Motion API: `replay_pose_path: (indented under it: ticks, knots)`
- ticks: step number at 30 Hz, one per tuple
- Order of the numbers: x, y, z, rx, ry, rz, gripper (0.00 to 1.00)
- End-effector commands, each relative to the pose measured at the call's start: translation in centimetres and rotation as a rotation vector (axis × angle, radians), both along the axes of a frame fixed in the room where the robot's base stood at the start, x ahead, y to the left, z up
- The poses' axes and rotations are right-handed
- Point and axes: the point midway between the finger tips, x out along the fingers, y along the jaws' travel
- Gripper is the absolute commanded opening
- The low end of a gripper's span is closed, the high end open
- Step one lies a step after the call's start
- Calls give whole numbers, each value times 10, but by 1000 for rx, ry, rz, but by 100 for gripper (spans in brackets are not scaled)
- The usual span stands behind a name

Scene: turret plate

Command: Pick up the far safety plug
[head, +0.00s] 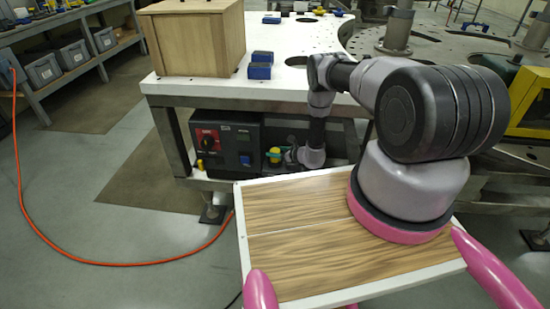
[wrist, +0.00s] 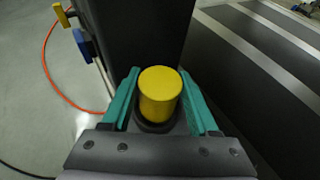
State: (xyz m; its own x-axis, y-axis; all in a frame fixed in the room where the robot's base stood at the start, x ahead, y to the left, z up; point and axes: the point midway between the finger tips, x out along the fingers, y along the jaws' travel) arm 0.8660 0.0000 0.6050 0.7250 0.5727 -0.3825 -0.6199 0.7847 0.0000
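I cannot tell which plug counts as the far one.
The dark control box (head: 227,130) carries a red switch (head: 207,139) and sits under a white table (head: 200,88). A wooden box (head: 196,38) and blue blocks (head: 260,70) stand on top. An orange cable (head: 120,263) lies on the floor at left.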

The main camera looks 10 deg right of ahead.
Motion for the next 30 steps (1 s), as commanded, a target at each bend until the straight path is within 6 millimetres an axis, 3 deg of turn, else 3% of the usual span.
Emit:
replay_pose_path:
  ticks: [1, 3, 16, 29, 30]
  knots:
    - [0, 0, 0, 0, 0, 0, 23]
    - [0, 0, 0, 0, 0, 0, 0]
    - [-1, -5, 10, 1, -1, -2, 0]
    - [0, -4, 75, 1, -2, -2, 0]
    - [-5, -16, 70, -1, 2, -4, 0]
